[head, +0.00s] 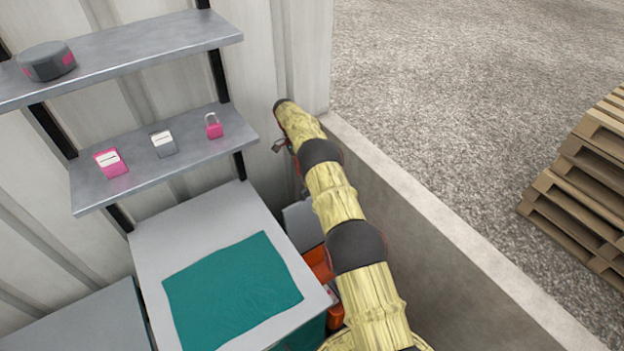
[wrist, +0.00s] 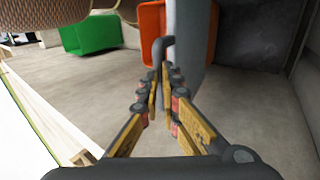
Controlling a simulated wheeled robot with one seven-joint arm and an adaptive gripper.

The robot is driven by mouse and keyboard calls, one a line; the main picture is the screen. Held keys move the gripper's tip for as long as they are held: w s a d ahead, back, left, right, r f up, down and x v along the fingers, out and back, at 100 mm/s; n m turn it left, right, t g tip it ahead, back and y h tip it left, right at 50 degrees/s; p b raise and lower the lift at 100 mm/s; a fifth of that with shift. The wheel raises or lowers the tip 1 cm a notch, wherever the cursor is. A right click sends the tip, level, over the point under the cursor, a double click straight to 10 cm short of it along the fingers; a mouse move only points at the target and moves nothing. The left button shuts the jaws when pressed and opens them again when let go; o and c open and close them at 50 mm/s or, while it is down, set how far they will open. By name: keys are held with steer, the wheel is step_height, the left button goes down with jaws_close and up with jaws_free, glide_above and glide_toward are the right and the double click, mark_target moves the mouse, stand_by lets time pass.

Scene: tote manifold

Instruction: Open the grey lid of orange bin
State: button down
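The grey lid (head: 303,226) of the orange bin (head: 318,263) shows beside my arm in the head view, in the gap by the low wall. In the wrist view the grey lid (wrist: 187,48) is a steep panel seen almost edge-on, with parts of the orange bin (wrist: 151,28) on both sides. A dark hooked handle (wrist: 161,46) stands at the lid's near side. My gripper (wrist: 161,76) has its fingers drawn close together, with the handle's lower end between the tips. In the head view my gripper (head: 284,146) is small and partly hidden by my arm.
A white cabinet (head: 165,235) with a teal sheet (head: 232,288) stands left of the bin, below shelves (head: 160,160) with small items. A concrete wall (head: 440,255) bounds the right. A green bin (wrist: 90,34) lies at the wrist view's upper left. Pallets (head: 585,185) stand outside the wall.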

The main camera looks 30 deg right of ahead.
steer(key=f, duration=0.1)
steer(key=s+f, duration=0.1)
steer(key=f, duration=0.1)
steer(key=shift+s+a+g, duration=0.1)
steer(key=shift+s+g, duration=0.05)
steer(key=shift+g, duration=0.15)
steer(key=c, duration=1.6)
jaws_free()
steer(key=r, duration=1.1)
steer(key=shift+w, duration=0.3)
steer(key=shift+c, duration=1.4)
